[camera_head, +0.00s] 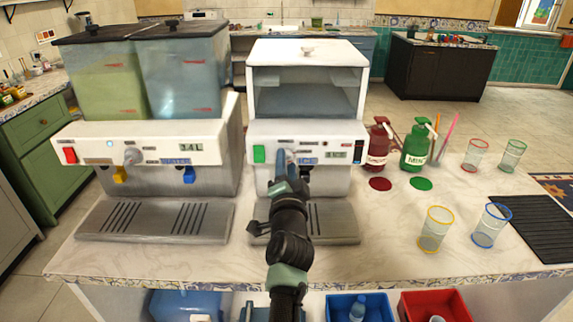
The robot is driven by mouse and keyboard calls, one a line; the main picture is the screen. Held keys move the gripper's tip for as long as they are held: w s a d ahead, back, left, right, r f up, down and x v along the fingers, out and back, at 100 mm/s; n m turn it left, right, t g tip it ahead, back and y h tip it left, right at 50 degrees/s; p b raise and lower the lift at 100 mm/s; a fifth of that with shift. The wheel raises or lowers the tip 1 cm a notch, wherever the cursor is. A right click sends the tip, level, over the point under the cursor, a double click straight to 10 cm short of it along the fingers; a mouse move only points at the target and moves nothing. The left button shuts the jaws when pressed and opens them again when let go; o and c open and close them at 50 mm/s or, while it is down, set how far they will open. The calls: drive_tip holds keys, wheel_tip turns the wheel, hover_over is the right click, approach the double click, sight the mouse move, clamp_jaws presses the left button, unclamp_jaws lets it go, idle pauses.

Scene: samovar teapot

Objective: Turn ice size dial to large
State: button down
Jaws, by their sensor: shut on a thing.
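A white ice machine (307,85) with a clear upper bin stands on the middle of the counter. Its front panel has a green switch (259,154) at the left and a small display (336,155) at the right. My gripper (286,160) reaches up to this panel from the front and is shut at the dial's place, just right of the green switch. The ice size dial is mostly hidden by the gripper, so its setting cannot be read.
A drink dispenser (145,150) with two tanks stands close at the left. Red and green syrup bottles (414,150) stand at the right, with several glasses (436,230) and a black mat (542,235) beyond. Blue and red bins (433,303) sit below.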

drive_tip(key=shift+c, duration=2.4)
unclamp_jaws()
drive_tip(key=shift+s, duration=0.1)
drive_tip(key=s+p, duration=0.2)
drive_tip(key=s, duration=1)
drive_tip(key=shift+s+d+f+p, duration=0.15)
drive_tip(key=shift+s+f+p, duration=0.25)
